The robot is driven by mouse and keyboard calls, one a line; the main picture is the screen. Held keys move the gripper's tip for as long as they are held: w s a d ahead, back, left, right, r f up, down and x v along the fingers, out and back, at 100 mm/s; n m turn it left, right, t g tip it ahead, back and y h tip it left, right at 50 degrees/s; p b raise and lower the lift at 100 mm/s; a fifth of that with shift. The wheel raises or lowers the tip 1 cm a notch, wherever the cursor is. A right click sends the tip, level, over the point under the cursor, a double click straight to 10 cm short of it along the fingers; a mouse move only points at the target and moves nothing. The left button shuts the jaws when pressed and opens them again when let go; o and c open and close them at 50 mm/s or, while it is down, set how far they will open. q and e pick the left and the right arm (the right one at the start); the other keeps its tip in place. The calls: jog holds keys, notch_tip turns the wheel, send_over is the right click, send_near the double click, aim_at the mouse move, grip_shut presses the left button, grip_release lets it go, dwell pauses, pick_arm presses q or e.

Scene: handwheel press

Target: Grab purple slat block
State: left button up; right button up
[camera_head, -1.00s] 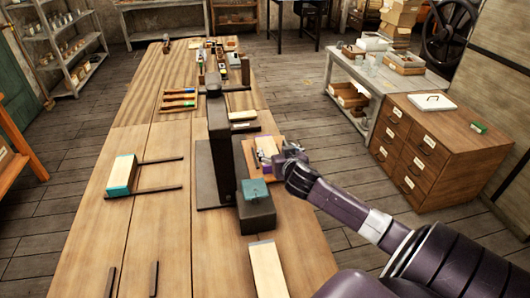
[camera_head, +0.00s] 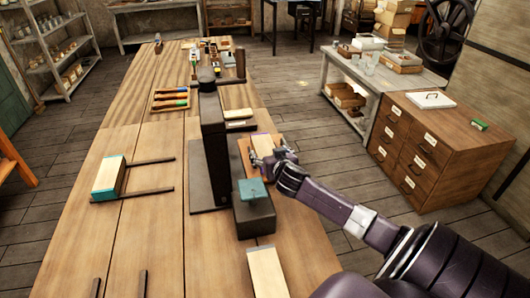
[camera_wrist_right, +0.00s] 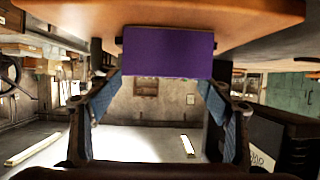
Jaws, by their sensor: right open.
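The purple slat block (camera_wrist_right: 168,52) shows its purple end face in the right wrist view, at the upper middle. In the head view its pale top with a purple edge (camera_head: 262,143) shows to the right of the dark press column. My right gripper (camera_head: 273,160) is open at the block's near right side. In the wrist view its two blue-padded fingers (camera_wrist_right: 160,88) spread to either side of the purple face, with their tips close to it. Contact cannot be made out. My left gripper is not in view.
The dark press (camera_head: 215,145) stands left of the block, with a teal-topped base (camera_head: 252,189) in front. A pale block (camera_head: 267,272) lies nearer me, and a teal-ended block (camera_head: 109,178) lies left. Drawers (camera_head: 435,150) stand right, across open floor.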

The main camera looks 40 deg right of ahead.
aim_at(266, 149)
jog(key=x, duration=0.3)
jog(key=shift+w+a+r+p, duration=0.15)
jog(key=shift+w+r+p, duration=0.05)
jog(key=shift+p, duration=0.15)
jog(key=shift+x, duration=0.85)
jog(key=shift+f, duration=0.1)
jog(key=c, duration=1.5)
